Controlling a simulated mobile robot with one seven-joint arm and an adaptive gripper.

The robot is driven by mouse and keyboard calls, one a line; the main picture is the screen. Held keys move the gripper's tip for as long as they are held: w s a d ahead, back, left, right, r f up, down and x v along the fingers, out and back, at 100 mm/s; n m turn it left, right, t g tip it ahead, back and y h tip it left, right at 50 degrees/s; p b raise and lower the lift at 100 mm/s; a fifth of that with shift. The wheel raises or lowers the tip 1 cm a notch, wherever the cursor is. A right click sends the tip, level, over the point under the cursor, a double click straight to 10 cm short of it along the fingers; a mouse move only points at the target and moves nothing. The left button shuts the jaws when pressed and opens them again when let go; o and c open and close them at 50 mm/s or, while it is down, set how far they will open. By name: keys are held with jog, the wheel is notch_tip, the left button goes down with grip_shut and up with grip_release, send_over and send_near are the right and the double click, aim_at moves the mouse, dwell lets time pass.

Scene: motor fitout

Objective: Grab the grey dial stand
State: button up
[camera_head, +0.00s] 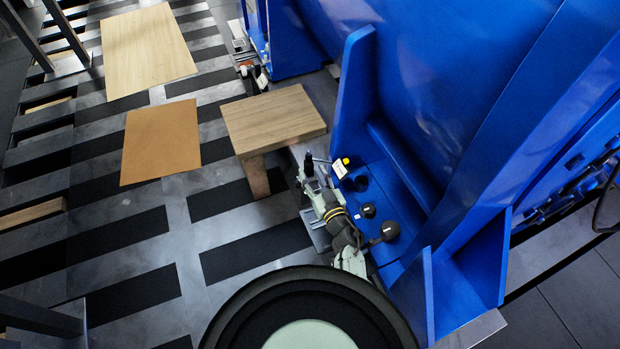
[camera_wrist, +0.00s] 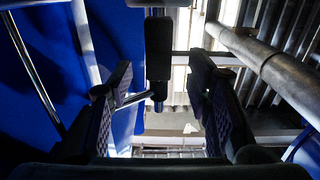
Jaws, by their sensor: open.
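A dark grey upright post with a thin side rod, which looks like the dial stand (camera_wrist: 158,62), shows in the wrist view between the two fingers. It appears apart from both pads, though the rod passes close to the left finger. My gripper (camera_wrist: 161,105) is open, with one dark ridged finger on each side. In the head view, a small white dial with a yellow cap (camera_head: 341,168) sits beside the blue motor's foot, right of the end of my arm. My gripper is small there and partly hidden by my own arm, so its exact gap to the stand cannot be told.
The large blue motor housing (camera_head: 450,90) rises close on the right, with black knobs (camera_head: 389,230) on its foot. A wooden block table (camera_head: 272,118) stands just behind the stand. Small tools (camera_head: 250,65) lie farther back.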

aim_at(310, 167)
jog(key=shift+b+x, duration=0.35)
jog(key=shift+x, duration=1.7)
jog(key=shift+d, duration=0.1)
jog(key=shift+c, duration=0.5)
jog(key=shift+r, duration=0.1)
grip_shut()
jog(key=shift+r, duration=0.1)
